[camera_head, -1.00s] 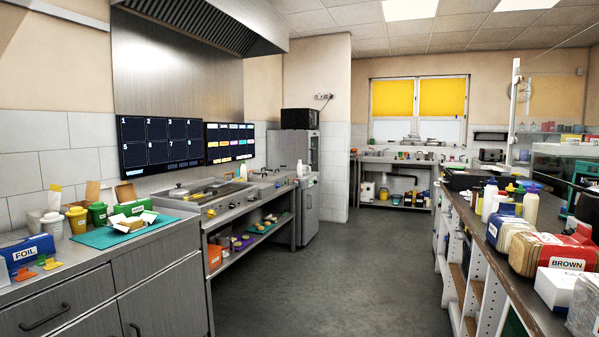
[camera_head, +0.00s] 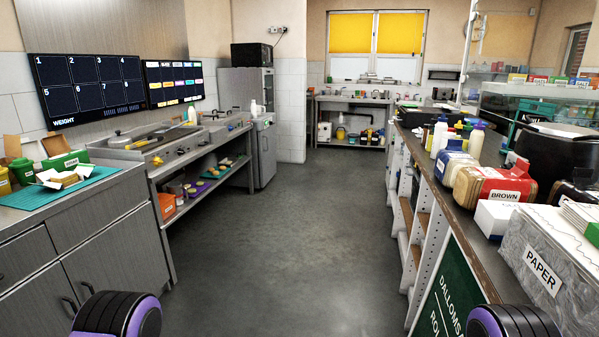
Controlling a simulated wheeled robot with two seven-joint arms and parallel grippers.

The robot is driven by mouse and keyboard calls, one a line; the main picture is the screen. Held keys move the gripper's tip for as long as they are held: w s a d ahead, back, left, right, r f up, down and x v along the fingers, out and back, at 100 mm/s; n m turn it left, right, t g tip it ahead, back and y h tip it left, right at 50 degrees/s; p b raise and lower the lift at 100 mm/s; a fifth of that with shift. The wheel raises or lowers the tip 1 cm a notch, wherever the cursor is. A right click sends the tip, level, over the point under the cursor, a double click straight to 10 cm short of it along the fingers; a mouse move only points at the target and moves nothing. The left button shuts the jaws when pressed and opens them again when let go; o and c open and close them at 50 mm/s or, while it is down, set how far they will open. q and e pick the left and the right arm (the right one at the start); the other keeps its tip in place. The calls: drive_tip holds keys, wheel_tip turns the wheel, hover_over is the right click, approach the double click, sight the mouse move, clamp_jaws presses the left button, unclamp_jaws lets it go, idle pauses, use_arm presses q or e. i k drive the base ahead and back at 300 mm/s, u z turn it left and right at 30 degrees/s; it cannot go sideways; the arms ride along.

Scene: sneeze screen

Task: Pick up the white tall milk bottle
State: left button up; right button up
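I cannot tell for certain which bottle is the tall milk bottle. A small white bottle (camera_head: 253,107) stands upright on the low unit in front of the fridge, at the far end of the left counter. Another pale bottle (camera_head: 192,115) stands at the back of the cooking counter. On the right counter, white bottles (camera_head: 439,138) stand in a group with coloured-cap bottles (camera_head: 475,140). Neither gripper is in view. Only black and purple parts of my own arms show at the bottom edge.
The grey floor (camera_head: 285,235) between the counters is clear. The left steel counter (camera_head: 100,190) and right shelf counter (camera_head: 452,200) border the aisle. A sink bench (camera_head: 350,103) stands at the back.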

sight(253, 107)
drive_tip(key=i, duration=8.1)
drive_tip(key=u, duration=2.45)
